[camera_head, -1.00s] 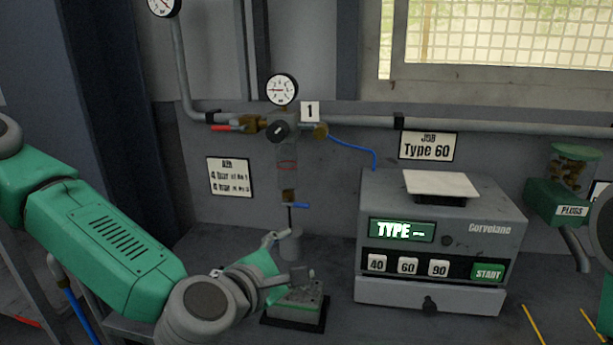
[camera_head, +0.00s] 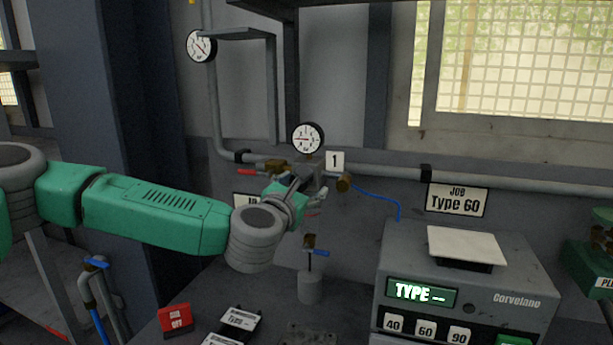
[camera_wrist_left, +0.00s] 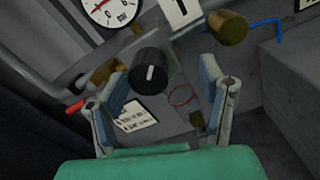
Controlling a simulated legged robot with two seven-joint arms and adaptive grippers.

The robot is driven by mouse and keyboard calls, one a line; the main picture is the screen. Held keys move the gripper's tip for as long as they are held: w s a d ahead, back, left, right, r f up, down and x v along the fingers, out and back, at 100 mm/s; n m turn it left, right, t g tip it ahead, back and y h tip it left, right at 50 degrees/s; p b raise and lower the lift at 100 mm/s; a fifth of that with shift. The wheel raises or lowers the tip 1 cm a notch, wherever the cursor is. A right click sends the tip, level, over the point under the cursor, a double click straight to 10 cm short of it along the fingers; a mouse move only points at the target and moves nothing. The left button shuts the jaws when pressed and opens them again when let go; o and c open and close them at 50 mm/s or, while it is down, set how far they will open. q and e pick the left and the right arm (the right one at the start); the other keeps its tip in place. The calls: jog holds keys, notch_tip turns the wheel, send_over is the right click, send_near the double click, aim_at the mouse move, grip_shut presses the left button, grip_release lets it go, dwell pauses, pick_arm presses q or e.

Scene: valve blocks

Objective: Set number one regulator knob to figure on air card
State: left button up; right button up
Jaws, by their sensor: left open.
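The black regulator knob (camera_wrist_left: 149,72) with a white mark shows in the left wrist view, on the grey regulator body (camera_wrist_left: 164,50). In the head view my left arm hides it. My left gripper (camera_head: 305,205) is at the regulator; in the left wrist view its blue-padded fingers (camera_wrist_left: 166,95) are apart, with the knob ahead between them and no clear contact. The number 1 plate (camera_head: 335,161) is beside the regulator. The round gauge (camera_head: 308,138) stands above it. The air card (camera_head: 245,201) is mostly hidden by my arm; in the left wrist view it is small and tilted.
A grey pipe (camera_head: 390,173) runs along the wall. The Corvelano machine (camera_head: 470,265) stands at right below the Job Type 60 sign (camera_head: 458,199). A red sign (camera_head: 175,319) and a white-labelled block (camera_head: 240,320) are on the bench.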

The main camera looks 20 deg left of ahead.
aim_at(299, 190)
pick_arm(q)
jog(key=w+a, duration=0.2)
jog(key=w, duration=0.1)
jog(key=shift+a+f, duration=0.15)
jog(key=shift+f, duration=0.05)
jog(key=shift+w+a+f, duration=0.15)
jog(key=shift+w, duration=0.05)
jog(key=shift+s+d, duration=0.1)
jog(key=shift+d, duration=0.3)
jog(key=c, duration=0.3)
jog(key=shift+s+d+r, duration=0.2)
jog(key=shift+d+r, duration=0.05)
jog(key=shift+r, duration=0.05)
jog(key=c, duration=0.7)
jog(key=shift+s+d+r, duration=0.1)
jog(key=shift+s+d, duration=0.05)
jog(key=shift+s, duration=0.05)
jog(key=shift+c, duration=0.7)
pick_arm(e)
jog(key=shift+s+a+r, duration=0.1)
jog(key=shift+a+r, duration=0.45)
pick_arm(q)
jog(key=shift+w+a, duration=0.1)
jog(key=shift+a, duration=0.15)
pick_arm(e)
jog(key=shift+a, duration=0.1)
